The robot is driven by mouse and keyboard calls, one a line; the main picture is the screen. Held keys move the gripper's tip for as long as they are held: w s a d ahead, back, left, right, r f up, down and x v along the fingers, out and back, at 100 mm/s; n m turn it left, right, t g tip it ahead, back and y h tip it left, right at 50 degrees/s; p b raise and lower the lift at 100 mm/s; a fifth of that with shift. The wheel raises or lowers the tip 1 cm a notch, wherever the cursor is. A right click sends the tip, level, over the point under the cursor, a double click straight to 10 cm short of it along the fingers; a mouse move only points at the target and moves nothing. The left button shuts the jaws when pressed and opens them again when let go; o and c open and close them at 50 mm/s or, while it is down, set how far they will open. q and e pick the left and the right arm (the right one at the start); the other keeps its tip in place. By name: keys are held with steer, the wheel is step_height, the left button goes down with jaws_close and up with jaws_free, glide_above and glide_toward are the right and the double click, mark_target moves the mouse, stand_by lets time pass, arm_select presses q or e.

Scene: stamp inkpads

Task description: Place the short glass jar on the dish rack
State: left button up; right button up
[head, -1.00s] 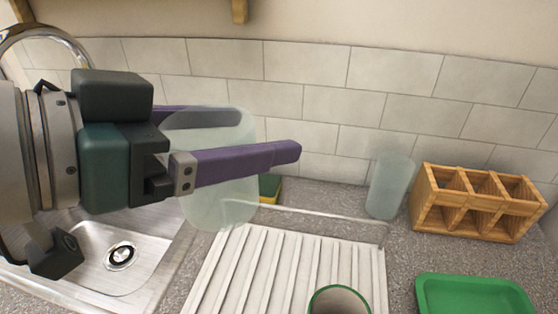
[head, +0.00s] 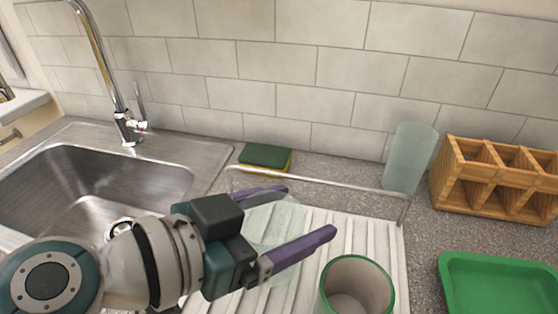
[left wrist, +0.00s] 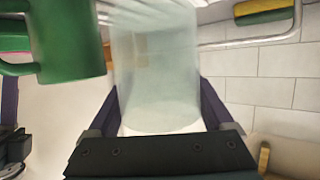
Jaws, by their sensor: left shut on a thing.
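The short glass jar (head: 283,222) is clear and pale, held between the purple fingers of my left gripper (head: 308,211). In the left wrist view the jar (left wrist: 155,75) fills the middle between the fingers. The dish rack (head: 383,250) is a white ribbed board with a metal rail along its back. In the head view the jar overlaps the rack's left part; I cannot tell whether its base touches the rack. The gripper hides part of the jar and rack.
A green-rimmed mug (head: 357,288) stands at the rack's front right. A taller glass (head: 409,158) stands behind the rack, beside a wooden holder (head: 495,180). A green tray (head: 500,285) lies at right. A sponge (head: 265,157) lies behind the rail. The sink (head: 95,180) is at left.

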mark_target(292, 234)
arm_select(q)
step_height(292, 234, down, 4)
steer(key=shift+r+b, duration=0.1)
steer(key=shift+b, duration=0.7)
arm_select(e)
step_height(292, 234, down, 2)
steer(key=shift+d+f, duration=0.1)
steer(key=shift+f, duration=0.2)
arm_select(q)
steer(key=o, duration=1.3)
arm_select(e)
steer(key=shift+r, duration=0.15)
